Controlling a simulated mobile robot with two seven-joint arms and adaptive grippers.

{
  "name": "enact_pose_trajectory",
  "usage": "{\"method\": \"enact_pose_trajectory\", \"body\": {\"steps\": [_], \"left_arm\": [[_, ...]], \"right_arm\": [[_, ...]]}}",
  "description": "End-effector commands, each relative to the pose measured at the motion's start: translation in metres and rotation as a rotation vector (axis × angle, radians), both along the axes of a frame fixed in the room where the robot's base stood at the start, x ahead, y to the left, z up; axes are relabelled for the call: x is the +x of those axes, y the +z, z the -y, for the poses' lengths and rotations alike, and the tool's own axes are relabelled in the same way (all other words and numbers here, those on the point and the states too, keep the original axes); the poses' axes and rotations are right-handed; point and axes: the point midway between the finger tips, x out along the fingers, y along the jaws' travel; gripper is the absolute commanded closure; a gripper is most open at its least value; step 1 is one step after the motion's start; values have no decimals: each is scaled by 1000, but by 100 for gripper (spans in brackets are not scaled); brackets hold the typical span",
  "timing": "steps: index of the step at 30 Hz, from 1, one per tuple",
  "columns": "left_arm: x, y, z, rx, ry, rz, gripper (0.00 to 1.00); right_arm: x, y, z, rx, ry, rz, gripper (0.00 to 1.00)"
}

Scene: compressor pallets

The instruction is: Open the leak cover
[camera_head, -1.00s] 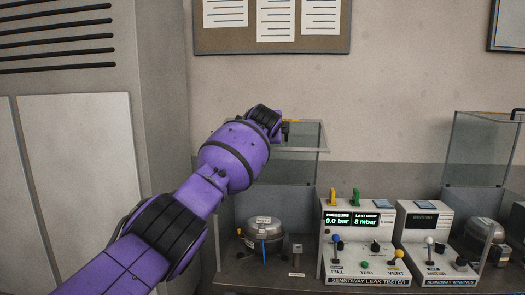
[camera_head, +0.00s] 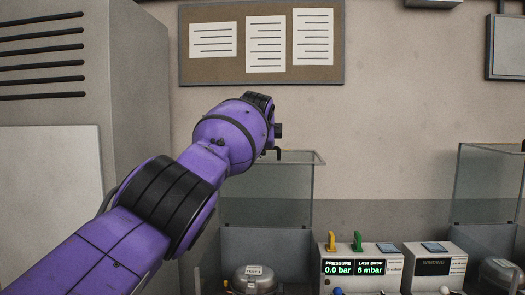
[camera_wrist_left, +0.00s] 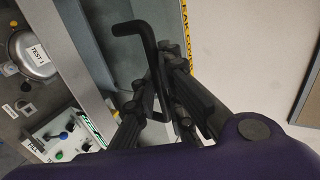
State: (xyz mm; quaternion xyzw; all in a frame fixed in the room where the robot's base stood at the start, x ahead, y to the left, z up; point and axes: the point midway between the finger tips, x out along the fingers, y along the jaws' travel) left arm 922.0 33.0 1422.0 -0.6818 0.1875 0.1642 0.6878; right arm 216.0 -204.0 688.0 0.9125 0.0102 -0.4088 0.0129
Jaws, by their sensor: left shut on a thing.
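The leak cover is a clear glass box with a grey frame (camera_head: 268,190), standing over the left test bay in the head view. In the left wrist view its yellow LEAK COVER label (camera_wrist_left: 186,42) runs beside a bent black handle (camera_wrist_left: 150,52). My left gripper (camera_wrist_left: 165,105) is shut on this handle. In the head view my left arm reaches up to the cover's top edge, and the gripper (camera_head: 277,148) is mostly hidden behind my purple wrist. My right gripper is not in view.
A silver compressor (camera_head: 254,281) sits in the bay below, labelled TEST 1 in the wrist view. The leak tester panel (camera_head: 360,268) stands right of it, with another panel (camera_head: 435,265) and glass cover (camera_head: 487,190) further right. A tall grey cabinet (camera_head: 140,110) stands left.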

Motion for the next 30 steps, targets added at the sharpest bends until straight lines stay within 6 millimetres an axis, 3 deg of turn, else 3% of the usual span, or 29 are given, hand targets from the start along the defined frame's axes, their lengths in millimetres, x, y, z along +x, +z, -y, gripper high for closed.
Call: {"method": "enact_pose_trajectory", "body": {"steps": [8, 9, 11, 23, 30], "left_arm": [[0, 1, -1, 1, 0, 3, 100], [0, 1, -1, 1, 0, 3, 88], [0, 1, -1, 1, 0, 3, 83], [-1, 2, 0, 0, 0, 2, 83], [-12, 9, -1, -1, -2, 4, 83]], "right_arm": [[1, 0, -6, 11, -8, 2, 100], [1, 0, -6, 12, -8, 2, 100], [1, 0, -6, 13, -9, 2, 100], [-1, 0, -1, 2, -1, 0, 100], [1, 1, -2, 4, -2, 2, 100]]}}
